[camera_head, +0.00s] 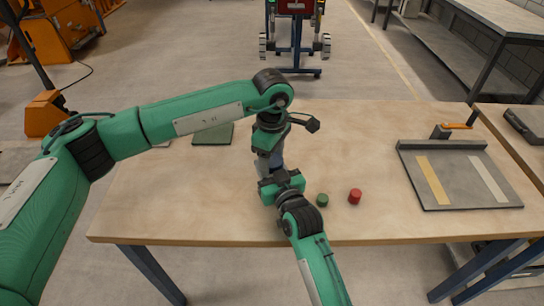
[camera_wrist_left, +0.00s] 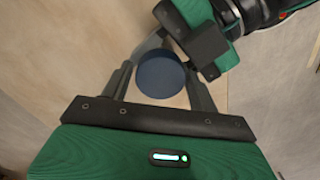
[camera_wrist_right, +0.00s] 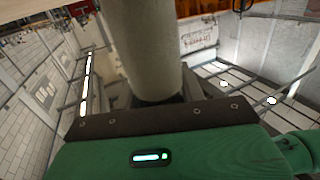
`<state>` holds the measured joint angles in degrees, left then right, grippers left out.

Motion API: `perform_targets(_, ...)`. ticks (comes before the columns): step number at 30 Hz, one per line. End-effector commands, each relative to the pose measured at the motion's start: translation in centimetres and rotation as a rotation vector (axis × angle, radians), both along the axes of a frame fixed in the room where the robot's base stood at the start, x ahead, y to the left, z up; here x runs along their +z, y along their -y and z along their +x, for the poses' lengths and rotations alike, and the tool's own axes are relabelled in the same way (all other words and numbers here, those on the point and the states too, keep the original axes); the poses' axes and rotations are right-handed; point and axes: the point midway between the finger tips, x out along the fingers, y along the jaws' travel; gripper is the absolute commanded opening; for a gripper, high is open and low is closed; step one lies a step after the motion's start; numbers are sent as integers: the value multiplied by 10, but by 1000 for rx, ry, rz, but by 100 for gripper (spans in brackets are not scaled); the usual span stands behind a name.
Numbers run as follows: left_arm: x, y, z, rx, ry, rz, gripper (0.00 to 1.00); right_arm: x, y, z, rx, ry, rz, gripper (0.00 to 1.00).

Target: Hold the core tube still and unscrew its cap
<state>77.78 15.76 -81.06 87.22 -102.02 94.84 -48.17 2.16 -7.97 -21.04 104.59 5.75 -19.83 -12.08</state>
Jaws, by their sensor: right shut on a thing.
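The core tube (camera_wrist_right: 142,45) is a pale grey cylinder, held upright between the fingers of my right gripper (camera_wrist_right: 158,95). The right gripper is shut on the tube's body, and in the head view its green wrist reaches in from the front. The round dark blue cap (camera_wrist_left: 161,77) shows from above in the left wrist view. My left gripper (camera_wrist_left: 163,65) points down over the cap, its fingers open on either side of it. In the head view, the grippers and arms mostly hide the tube and cap.
A small green cylinder (camera_head: 322,200) and a red one (camera_head: 355,196) stand on the wooden table (camera_head: 160,200) right of the grippers. A grey tray (camera_head: 460,200) with yellow and white strips lies at the right. A green mat (camera_head: 212,134) lies behind my left arm.

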Motion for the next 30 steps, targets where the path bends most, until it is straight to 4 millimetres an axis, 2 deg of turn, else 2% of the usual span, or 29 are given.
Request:
perform_targets(1, 0, 0, 0, 0, 0, 0, 71, 0, 0, 0, 0, 1, 0, 0)
perform_targets(2, 0, 0, 0, -1, 0, 0, 75, 0, 0, 0, 0, 1, 0, 0)
perform_targets(11, 3, 0, 0, -2, -1, 0, 75, 0, 1, 0, -1, 0, 0, 0)
perform_targets(21, 43, 0, 0, -3, 1, 0, 75, 0, 0, 0, -1, -1, 0, 0)
perform_targets(23, 46, 0, 0, -6, 0, 1, 72, 0, 0, 0, 0, -1, 0, 0)
perform_targets(30, 67, 0, 1, -169, 2, 0, 72, 0, 0, 0, 0, 0, 0, 0)
